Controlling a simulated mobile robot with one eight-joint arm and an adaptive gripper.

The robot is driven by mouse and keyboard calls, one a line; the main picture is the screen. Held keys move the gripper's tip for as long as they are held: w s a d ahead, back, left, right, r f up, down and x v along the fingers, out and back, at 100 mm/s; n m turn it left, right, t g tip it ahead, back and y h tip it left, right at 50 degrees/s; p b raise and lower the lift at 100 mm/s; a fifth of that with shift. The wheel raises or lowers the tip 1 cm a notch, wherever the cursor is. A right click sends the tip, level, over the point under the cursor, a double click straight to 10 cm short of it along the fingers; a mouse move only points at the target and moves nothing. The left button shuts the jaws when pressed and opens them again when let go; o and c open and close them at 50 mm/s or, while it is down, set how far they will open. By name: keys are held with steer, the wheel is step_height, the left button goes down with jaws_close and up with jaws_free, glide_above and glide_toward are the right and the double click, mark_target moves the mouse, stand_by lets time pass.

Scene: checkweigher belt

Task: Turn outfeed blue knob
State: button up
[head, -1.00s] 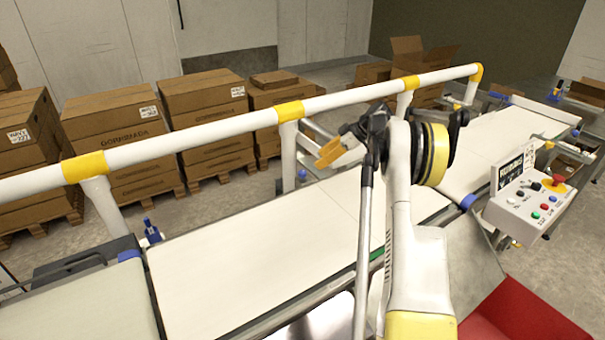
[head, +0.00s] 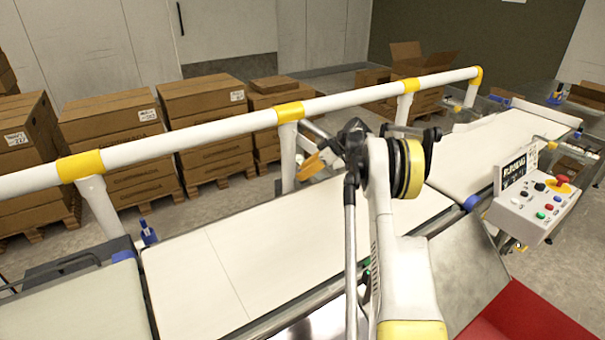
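My gripper (head: 312,165) shows its yellow-orange fingers beyond the belt's far edge, near the white guard rail post. Its wrist hides part of the rest, and I cannot tell whether the fingers are apart. Several small blue parts show along the conveyor. One blue knob (head: 148,232) stands upright at the left belt joint, well away from my gripper. Another blue knob (head: 555,97) is at the far right end. Which one is the outfeed knob cannot be told for certain.
A white rail (head: 220,127) with yellow joints runs along the belt's far side. The white belt (head: 225,265) is empty. A control box (head: 533,207) with a red stop button stands right. Cartons on pallets (head: 205,110) line the back. A red surface (head: 515,315) lies front right.

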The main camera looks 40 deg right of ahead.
jaws_close()
steer(key=shift+m, duration=0.4)
steer(key=m+t+h, duration=0.1)
steer(key=m+h, duration=0.1)
steer(key=shift+s+a+r+m+t+p, duration=0.1)
steer(key=shift+m+t+p, duration=0.2)
steer(key=shift+m+p, duration=0.1)
steer(key=shift+m+t+h+p, duration=0.3)
steer(key=shift+m+t+h, duration=0.1)
steer(key=shift+m+h, duration=2)
steer(key=shift+m, duration=0.3)
steer(key=o, duration=0.9)
jaws_free()
